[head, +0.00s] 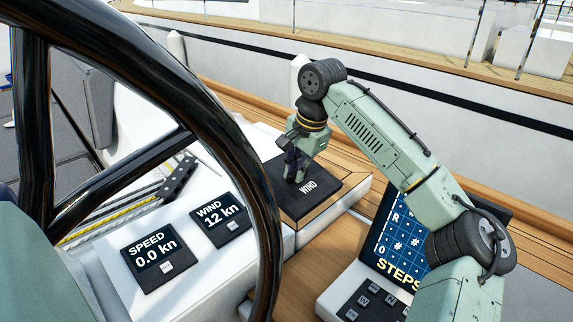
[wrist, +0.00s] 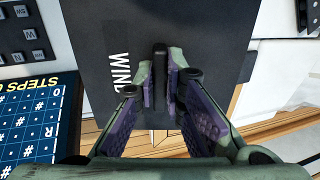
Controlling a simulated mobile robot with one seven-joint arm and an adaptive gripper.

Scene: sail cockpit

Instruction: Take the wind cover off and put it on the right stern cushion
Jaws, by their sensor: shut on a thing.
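The wind cover (head: 322,184) is a flat dark slab with WIND in white letters. In the head view it is over a wood-topped ledge beside the console; I cannot tell whether it touches the ledge. It fills much of the upper wrist view (wrist: 207,28). My gripper (head: 296,178) is above the cover, its fingers (wrist: 159,75) shut on the cover's small upright black tab. The wind display (head: 221,219) is uncovered and reads 12 kn. I cannot make out the right stern cushion for sure.
A black steering wheel (head: 262,190) stands in the left foreground. The speed display (head: 154,258) is beside the wind display. A blue STEPS panel (head: 386,246) and a keypad (head: 368,302) are at the lower right. Ropes (head: 110,216) run along the left.

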